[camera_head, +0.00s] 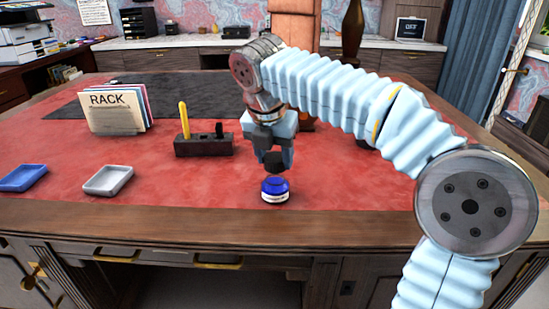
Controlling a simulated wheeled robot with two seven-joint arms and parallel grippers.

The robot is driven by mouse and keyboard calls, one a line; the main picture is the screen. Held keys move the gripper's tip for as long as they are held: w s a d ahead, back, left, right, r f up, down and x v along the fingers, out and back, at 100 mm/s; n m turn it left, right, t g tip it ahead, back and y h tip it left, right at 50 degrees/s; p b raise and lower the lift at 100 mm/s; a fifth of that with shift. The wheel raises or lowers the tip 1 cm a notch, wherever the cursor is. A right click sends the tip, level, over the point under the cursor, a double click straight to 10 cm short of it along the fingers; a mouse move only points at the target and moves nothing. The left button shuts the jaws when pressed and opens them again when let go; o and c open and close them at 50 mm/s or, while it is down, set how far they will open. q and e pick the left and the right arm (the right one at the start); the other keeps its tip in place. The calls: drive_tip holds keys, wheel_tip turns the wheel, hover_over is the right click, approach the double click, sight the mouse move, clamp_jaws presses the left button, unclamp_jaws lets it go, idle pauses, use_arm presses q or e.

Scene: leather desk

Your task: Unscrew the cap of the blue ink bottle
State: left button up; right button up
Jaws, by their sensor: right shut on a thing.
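The blue ink bottle (275,191) stands upright on the red leather desktop near the front edge, with a pale label low on its side. My right gripper (274,157) points straight down above it, its fingers shut on the dark cap (275,168). The cap is directly over the bottle's mouth; I cannot tell whether it still touches the bottle. The fingers partly hide the cap. My left gripper is not in view.
A dark pen stand (204,146) with a yellow pen is left of the gripper. A blue tray (22,178) and a grey tray (108,180) lie at the left. A card rack (117,110) stands behind them. The desktop around the bottle is clear.

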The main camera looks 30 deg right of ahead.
sight(277, 154)
drive_tip(key=shift+r, duration=0.2)
drive_tip(key=shift+r, duration=1.95)
